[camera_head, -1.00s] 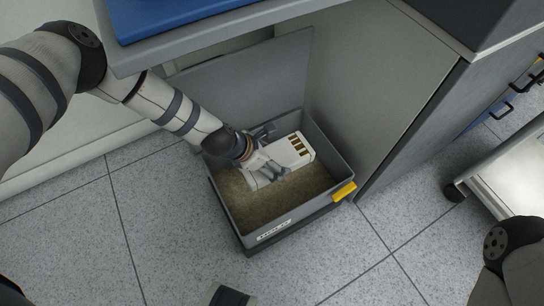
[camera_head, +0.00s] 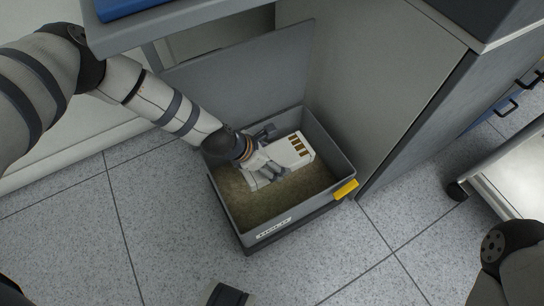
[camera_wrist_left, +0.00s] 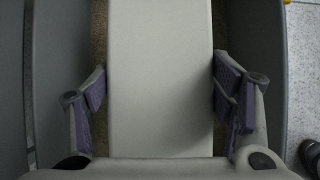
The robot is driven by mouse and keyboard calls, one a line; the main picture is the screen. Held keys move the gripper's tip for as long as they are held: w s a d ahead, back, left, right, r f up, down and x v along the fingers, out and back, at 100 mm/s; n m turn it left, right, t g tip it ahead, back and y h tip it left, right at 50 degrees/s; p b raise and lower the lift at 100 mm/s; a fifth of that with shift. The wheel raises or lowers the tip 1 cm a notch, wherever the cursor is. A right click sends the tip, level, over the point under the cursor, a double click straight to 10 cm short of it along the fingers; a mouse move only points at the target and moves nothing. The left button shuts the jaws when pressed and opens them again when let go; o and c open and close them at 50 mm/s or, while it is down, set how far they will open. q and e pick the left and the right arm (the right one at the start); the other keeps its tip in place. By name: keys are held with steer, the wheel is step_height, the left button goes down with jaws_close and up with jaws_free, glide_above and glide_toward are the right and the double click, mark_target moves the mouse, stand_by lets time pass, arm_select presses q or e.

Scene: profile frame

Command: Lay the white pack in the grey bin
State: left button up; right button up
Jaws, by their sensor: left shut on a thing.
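The white pack (camera_head: 290,151) has a row of brown-gold contacts at one end and is inside the grey bin (camera_head: 232,206), near its back. My left gripper (camera_head: 272,174) reaches down into the bin and is shut on the pack. In the left wrist view the pack (camera_wrist_left: 160,75) fills the space between the purple-padded fingers (camera_wrist_left: 160,98). Whether the pack touches the bin's floor is hard to tell.
The bin has a raised grey lid (camera_head: 245,75) behind it, a brown lining and a yellow tab (camera_head: 345,189). A grey cabinet (camera_head: 385,80) stands close on its right. A worktop edge (camera_head: 190,27) overhangs behind. A white wheeled cart (camera_head: 515,178) is at the right.

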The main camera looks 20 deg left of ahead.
arm_select(q)
steer(key=shift+f+b, duration=0.85)
steer(key=shift+f, duration=0.35)
arm_select(e)
steer(key=shift+s+f, duration=0.25)
steer(key=shift+f, duration=0.5)
arm_select(q)
steer(key=shift+f+b, duration=3.4)
steer(key=shift+f, duration=1.15)
arm_select(e)
steer(key=shift+g, duration=0.9)
steer(key=shift+s+d+f, duration=0.1)
steer(key=shift+s+f, duration=0.35)
steer(key=shift+f, duration=0.3)
steer(key=shift+s+a+f, duration=0.1)
steer(key=shift+s+f, duration=0.35)
steer(key=shift+f, duration=0.35)
steer(key=shift+s+d+f, duration=0.1)
steer(key=shift+s+f, duration=0.35)
steer(key=shift+f, duration=0.3)
arm_select(q)
steer(key=o, duration=2)
steer(key=v, duration=1.2)
steer(key=shift+r, duration=0.1)
steer(key=shift+d, duration=0.1)
